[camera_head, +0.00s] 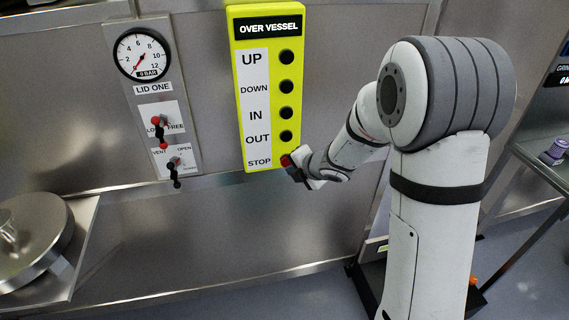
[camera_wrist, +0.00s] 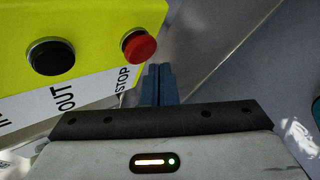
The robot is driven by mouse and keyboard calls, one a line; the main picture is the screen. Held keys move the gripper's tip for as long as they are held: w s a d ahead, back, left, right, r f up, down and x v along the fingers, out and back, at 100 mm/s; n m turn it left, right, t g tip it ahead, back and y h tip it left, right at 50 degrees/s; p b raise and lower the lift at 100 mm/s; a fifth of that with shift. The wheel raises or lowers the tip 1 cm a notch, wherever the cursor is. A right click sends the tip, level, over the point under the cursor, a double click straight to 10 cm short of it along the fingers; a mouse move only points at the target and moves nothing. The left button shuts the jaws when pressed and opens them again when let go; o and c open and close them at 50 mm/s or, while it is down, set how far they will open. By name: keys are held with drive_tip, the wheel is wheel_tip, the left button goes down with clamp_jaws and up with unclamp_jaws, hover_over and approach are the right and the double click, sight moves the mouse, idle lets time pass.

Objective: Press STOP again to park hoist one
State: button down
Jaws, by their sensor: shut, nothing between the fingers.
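The yellow hoist pendant (camera_head: 264,90) hangs on the steel wall, its display reading OVER VESSEL. Black buttons run down beside the labels UP, DOWN, IN and OUT. The red STOP button (camera_head: 285,160) is at the bottom, partly beside my gripper (camera_head: 305,178) in the head view. In the wrist view the red STOP button (camera_wrist: 139,46) shows clearly at the pendant's lower corner. My gripper (camera_wrist: 159,72) has its fingers together and empty, with the tips just below and right of the button in that view. I cannot tell whether they touch it.
A panel (camera_head: 152,100) marked LID ONE stands left of the pendant, with a gauge (camera_head: 142,54) near 0 bar and two small levers. A round metal lid (camera_head: 30,240) is at lower left. A shelf (camera_head: 545,150) is at right.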

drive_tip(key=shift+w, duration=0.1)
idle(0.7)
drive_tip(key=shift+w+a, duration=0.1)
drive_tip(key=shift+w, duration=0.3)
drive_tip(key=shift+w+a+p, duration=0.15)
drive_tip(key=shift+w+p, duration=0.15)
drive_tip(key=shift+w, duration=0.15)
idle(0.8)
drive_tip(key=shift+s, duration=0.1)
drive_tip(key=shift+s+d+b, duration=0.25)
drive_tip(key=shift+s+b, duration=0.15)
drive_tip(key=shift+s, duration=0.35)
drive_tip(key=shift+s, duration=0.1)
drive_tip(key=s+b, duration=0.1)
drive_tip(key=s, duration=0.1)
drive_tip(key=s+d, duration=0.1)
drive_tip(key=s, duration=0.1)
drive_tip(key=shift+s+d+b, duration=0.2)
drive_tip(key=shift+s+b, duration=0.1)
drive_tip(key=shift+b, duration=0.05)
drive_tip(key=shift+r, duration=0.1)
idle(0.4)
